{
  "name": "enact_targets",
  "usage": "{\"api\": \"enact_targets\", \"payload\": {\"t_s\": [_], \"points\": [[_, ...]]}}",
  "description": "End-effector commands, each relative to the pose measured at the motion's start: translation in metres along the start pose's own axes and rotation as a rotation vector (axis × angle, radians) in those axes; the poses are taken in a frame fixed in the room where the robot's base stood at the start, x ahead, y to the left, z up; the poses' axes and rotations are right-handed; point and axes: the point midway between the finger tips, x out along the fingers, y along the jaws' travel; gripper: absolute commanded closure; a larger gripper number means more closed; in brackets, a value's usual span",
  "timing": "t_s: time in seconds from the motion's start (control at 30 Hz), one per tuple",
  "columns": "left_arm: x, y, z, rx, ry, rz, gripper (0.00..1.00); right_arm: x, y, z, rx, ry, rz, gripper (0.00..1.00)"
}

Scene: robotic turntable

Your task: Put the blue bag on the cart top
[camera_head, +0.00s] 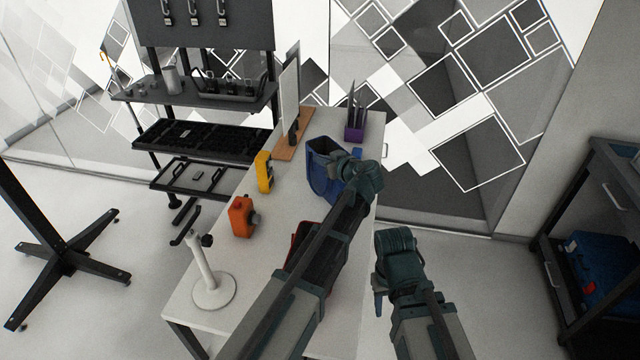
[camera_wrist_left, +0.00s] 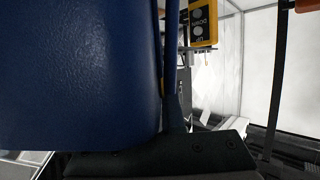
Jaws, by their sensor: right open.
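The blue bag (camera_head: 323,181) stands upright on the white table, near its right edge; it looks like an open-topped blue holder. My left gripper (camera_head: 346,166) is at the bag's right side, and my wrist partly covers the bag. In the left wrist view the bag's blue wall (camera_wrist_left: 80,75) fills the left side, right against the dark gripper part (camera_wrist_left: 200,150). Whether the fingers are closed on the bag is hidden. My right gripper (camera_head: 380,300) is open and empty beside the table's right edge. The dark cart (camera_head: 617,165) stands at the far right, its top partly cut off.
On the white table (camera_head: 225,310) are an orange device (camera_head: 241,216), a yellow meter (camera_head: 264,172), a white stand (camera_head: 212,290), a purple pen holder (camera_head: 355,132) and a red-edged dark bin (camera_head: 318,250). A blue case (camera_head: 600,265) sits inside the cart. Floor is clear between table and cart.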

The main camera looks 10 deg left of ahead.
Motion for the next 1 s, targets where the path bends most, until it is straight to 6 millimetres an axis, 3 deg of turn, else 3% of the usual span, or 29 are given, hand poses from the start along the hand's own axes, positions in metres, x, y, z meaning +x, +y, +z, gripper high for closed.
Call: {"api": "enact_targets", "payload": {"t_s": [0.03, 0.1, 0.37, 0.7, 1.0], "points": [[0.005, 0.000, 0.015, 0.000, 0.001, 0.000, 1.00, 0.016, -0.002, -0.001, 0.000, 0.000, 0.000, 0.53], [0.008, 0.000, 0.021, 0.000, 0.001, 0.000, 1.00, 0.022, -0.002, -0.001, 0.000, 0.000, 0.000, 0.53], [0.009, 0.000, 0.023, 0.000, 0.001, 0.000, 1.00, 0.025, -0.002, -0.002, 0.000, 0.000, 0.000, 0.53], [0.021, 0.000, 0.057, 0.000, 0.001, 0.000, 1.00, 0.061, -0.006, -0.004, 0.000, 0.000, 0.000, 0.53], [0.020, 0.000, 0.056, 0.000, 0.001, 0.000, 1.00, 0.059, -0.006, -0.004, 0.000, 0.000, 0.000, 0.53]]}}
